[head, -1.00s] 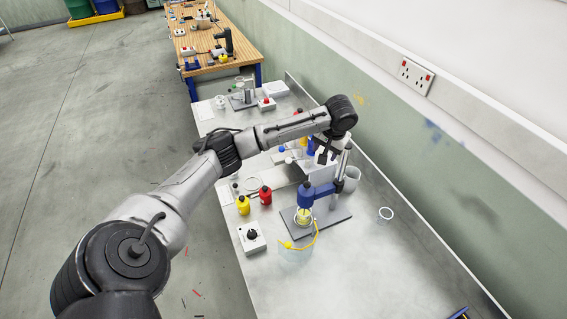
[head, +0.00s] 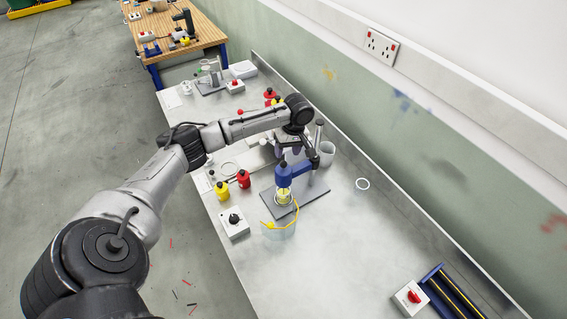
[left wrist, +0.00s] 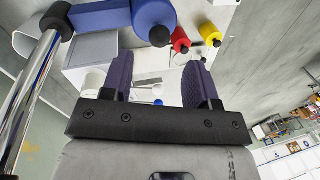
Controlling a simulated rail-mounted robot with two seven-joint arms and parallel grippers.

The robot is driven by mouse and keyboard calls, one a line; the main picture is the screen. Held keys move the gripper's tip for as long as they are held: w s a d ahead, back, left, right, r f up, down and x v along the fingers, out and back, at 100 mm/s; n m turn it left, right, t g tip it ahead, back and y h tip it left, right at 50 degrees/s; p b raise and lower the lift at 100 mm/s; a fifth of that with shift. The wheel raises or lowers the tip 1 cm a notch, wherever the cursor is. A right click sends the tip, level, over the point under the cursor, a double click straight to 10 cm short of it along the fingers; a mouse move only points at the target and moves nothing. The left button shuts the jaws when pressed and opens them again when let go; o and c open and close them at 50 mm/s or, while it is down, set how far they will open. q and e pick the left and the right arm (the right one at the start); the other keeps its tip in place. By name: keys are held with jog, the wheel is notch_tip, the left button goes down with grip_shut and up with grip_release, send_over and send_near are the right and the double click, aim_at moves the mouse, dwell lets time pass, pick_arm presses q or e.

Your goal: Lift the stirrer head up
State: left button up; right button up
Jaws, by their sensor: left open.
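The stirrer head (head: 292,173) is a blue arm with a round end, carried on a post (head: 318,145) above a dark stand plate (head: 312,203). A yellow part sits under its round end. In the left wrist view the blue stirrer head (left wrist: 100,17) crosses the top, with the chrome post (left wrist: 28,95) at the left. My left gripper (head: 289,150) is just behind the head, on its far side in the head view. In the left wrist view its two purple fingers (left wrist: 160,82) are apart with nothing held between them. My right gripper is not in view.
A clear beaker (head: 279,232) with a yellow curved tube stands in front. A white box with a black knob (head: 234,222), yellow bottle (head: 222,191) and red bottle (head: 243,179) stand left. A grey cup (head: 327,153) is close behind the post. The right bench is mostly clear.

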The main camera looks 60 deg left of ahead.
aim_at(284, 162)
pick_arm(q)
jog(key=shift+s+a+f, duration=0.1)
jog(key=shift+s+f, duration=0.1)
jog(key=shift+f, duration=0.95)
jog(key=shift+s+d+f, duration=0.1)
jog(key=shift+s+f, duration=0.15)
jog(key=shift+f, duration=0.85)
jog(key=shift+s+a+f, duration=0.1)
jog(key=shift+s+f, duration=0.1)
jog(key=shift+f, duration=0.95)
grip_shut()
